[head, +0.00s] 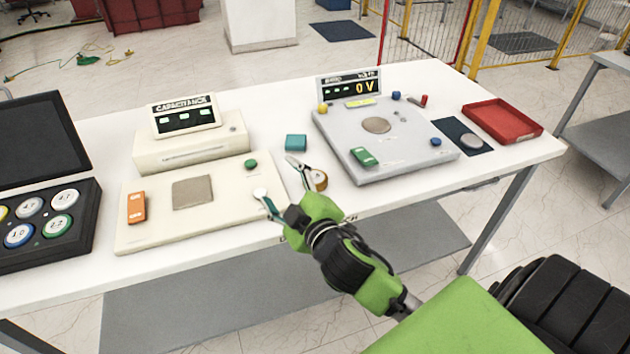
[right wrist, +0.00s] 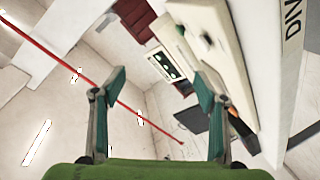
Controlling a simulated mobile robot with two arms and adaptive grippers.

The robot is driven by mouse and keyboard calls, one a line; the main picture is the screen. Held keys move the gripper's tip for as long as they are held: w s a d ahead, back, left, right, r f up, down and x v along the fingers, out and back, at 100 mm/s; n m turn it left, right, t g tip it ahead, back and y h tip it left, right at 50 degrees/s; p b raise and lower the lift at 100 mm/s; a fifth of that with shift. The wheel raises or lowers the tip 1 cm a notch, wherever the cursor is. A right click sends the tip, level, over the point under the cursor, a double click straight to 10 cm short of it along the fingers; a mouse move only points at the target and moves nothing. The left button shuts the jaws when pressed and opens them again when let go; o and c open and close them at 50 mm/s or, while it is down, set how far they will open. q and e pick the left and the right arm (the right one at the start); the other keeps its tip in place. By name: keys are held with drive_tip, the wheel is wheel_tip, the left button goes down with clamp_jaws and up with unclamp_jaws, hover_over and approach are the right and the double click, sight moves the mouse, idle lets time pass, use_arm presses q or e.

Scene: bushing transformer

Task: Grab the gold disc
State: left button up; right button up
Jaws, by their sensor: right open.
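A small round gold-brown disc (head: 318,179) lies on the white table between the two test panels. My right gripper (head: 280,179) is just left of it in the head view, open and empty. One fingertip appears close to the disc, but I cannot tell if they touch. The right wrist view shows the two teal fingers (right wrist: 161,80) wide apart with nothing between them; I cannot make out the disc there. My left gripper is out of view.
The cream capacitance panel (head: 233,210) is left of the gripper, and the grey panel (head: 415,150) is right. A teal block (head: 296,142) sits behind. A black case (head: 88,245) holds several discs. A red tray (head: 503,118) is at far right.

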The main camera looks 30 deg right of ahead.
drive_tip(key=w+a+r+n+y, duration=0.4)
drive_tip(key=a+r+n+y, duration=0.8)
drive_tip(key=r+n+y, duration=0.6)
drive_tip(key=n+g+h, duration=1.2)
drive_tip(key=n+h, duration=0.3)
approach(315, 177)
drive_tip(key=f, duration=0.1)
drive_tip(key=f+p, duration=0.2)
drive_tip(key=shift+w+f+n+y, duration=0.15)
drive_tip(key=shift+w+n+y, duration=0.15)
drive_tip(key=shift+w, duration=0.05)
drive_tip(key=p+x, duration=0.1)
drive_tip(key=x, duration=0.1)
drive_tip(key=p+x, duration=0.1)
drive_tip(key=x, duration=0.1)
drive_tip(key=shift+w+a+f+p, duration=0.2)
drive_tip(key=shift+w+f+p, duration=0.05)
drive_tip(key=shift+w+p, duration=0.1)
drive_tip(key=shift+w+f, duration=0.1)
drive_tip(key=shift+f, duration=0.2)
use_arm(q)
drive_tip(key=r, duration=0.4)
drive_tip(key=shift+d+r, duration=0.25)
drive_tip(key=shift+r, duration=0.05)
use_arm(e)
drive_tip(key=shift+r, duration=0.1)
drive_tip(key=c, duration=1.4)
